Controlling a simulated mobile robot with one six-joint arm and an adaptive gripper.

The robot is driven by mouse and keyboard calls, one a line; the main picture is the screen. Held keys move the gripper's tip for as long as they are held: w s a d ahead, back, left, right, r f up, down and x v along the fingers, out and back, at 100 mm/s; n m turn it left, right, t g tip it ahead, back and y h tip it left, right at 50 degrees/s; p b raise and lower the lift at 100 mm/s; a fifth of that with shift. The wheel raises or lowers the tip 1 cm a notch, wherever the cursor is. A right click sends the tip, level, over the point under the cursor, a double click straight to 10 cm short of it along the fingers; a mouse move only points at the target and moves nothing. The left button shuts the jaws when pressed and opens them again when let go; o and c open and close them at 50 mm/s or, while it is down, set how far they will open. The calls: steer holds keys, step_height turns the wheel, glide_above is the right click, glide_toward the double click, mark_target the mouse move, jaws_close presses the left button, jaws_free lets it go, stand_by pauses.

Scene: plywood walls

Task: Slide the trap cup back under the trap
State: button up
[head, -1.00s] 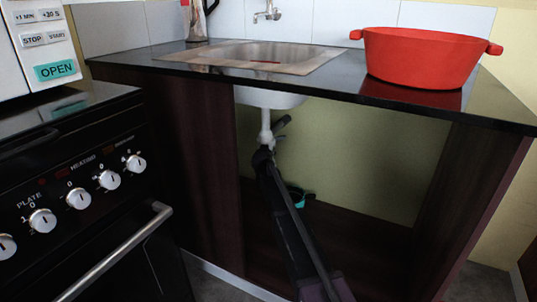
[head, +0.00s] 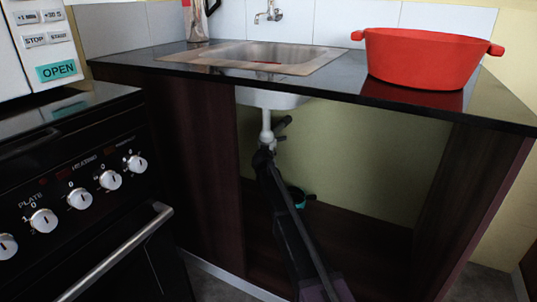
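In the head view a teal, cup-like thing (head: 297,197), apparently the trap cup, is on the cabinet floor, mostly hidden behind my dark arm. A small dark piece touches or overlaps its right side; I cannot tell whether it is part of the cup or of my gripper. The white trap pipe (head: 266,122) hangs below the sink basin, left of and above the cup. My arm reaches from the bottom of the picture up to just below the pipe. My gripper's fingers cannot be made out, so neither their opening nor any hold on the cup shows.
The cabinet's front is open, with a dark side panel (head: 470,200) on the right. The cabinet floor (head: 370,240) right of my arm is clear. A red pot (head: 420,58) and the sink (head: 262,56) are on the countertop above. A stove (head: 85,200) stands at left.

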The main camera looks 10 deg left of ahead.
steer(key=shift+f, duration=0.2)
stand_by(0.6)
steer(key=o, duration=1.2)
steer(key=shift+s, duration=0.1)
